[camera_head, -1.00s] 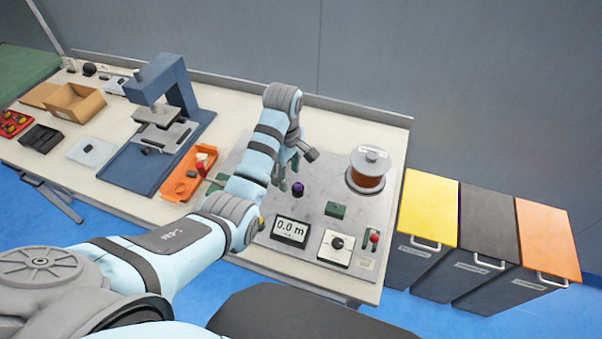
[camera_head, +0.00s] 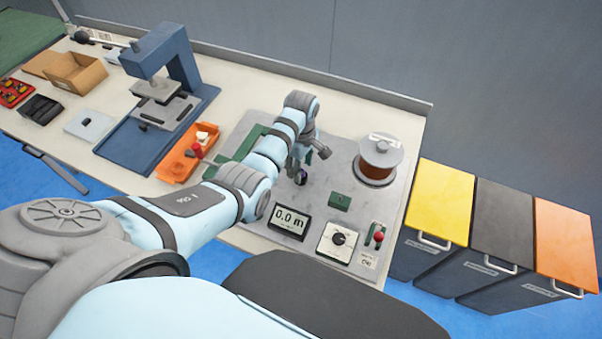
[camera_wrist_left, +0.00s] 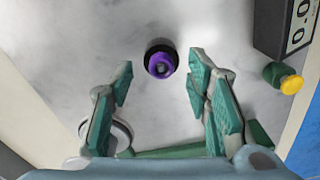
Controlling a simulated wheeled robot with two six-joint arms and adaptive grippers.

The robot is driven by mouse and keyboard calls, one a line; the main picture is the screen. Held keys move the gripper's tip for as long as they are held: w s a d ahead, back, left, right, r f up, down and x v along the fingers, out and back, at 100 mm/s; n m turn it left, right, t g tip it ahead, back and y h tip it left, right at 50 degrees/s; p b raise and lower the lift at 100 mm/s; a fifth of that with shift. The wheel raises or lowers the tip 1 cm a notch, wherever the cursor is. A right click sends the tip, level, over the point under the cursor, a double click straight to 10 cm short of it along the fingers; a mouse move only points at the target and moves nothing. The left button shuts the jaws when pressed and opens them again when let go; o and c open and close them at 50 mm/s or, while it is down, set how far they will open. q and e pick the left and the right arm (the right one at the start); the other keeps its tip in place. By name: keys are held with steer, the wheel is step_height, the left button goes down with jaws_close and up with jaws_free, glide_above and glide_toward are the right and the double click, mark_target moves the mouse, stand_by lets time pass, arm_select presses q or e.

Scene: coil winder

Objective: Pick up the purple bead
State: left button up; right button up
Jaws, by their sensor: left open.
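The purple bead (camera_head: 301,179) sits on the grey base plate of the coil winder, just below my left gripper (camera_head: 299,168) in the head view, which partly covers it. In the left wrist view the bead (camera_wrist_left: 160,63) is purple with a dark ring around its far side and a hole in its middle. My left gripper (camera_wrist_left: 160,70) is open, its green-padded fingers on either side of the bead in the picture, with gaps to both. Whether the fingertips are down at the bead's height I cannot tell. My right gripper is not in view.
The copper wire spool (camera_head: 377,160) stands right of the gripper. The length display (camera_head: 290,222), a small green block (camera_head: 339,202) and a dial box (camera_head: 338,240) are nearby. An orange tray (camera_head: 180,163) and a blue press (camera_head: 165,75) stand left.

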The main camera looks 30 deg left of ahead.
arm_select(q)
steer(key=shift+f, duration=0.8)
steer(key=shift+s+d+r, duration=0.1)
steer(key=shift+s, duration=0.1)
steer(key=shift+c, duration=1)
steer(key=c, duration=0.6)
steer(key=shift+r, duration=0.15)
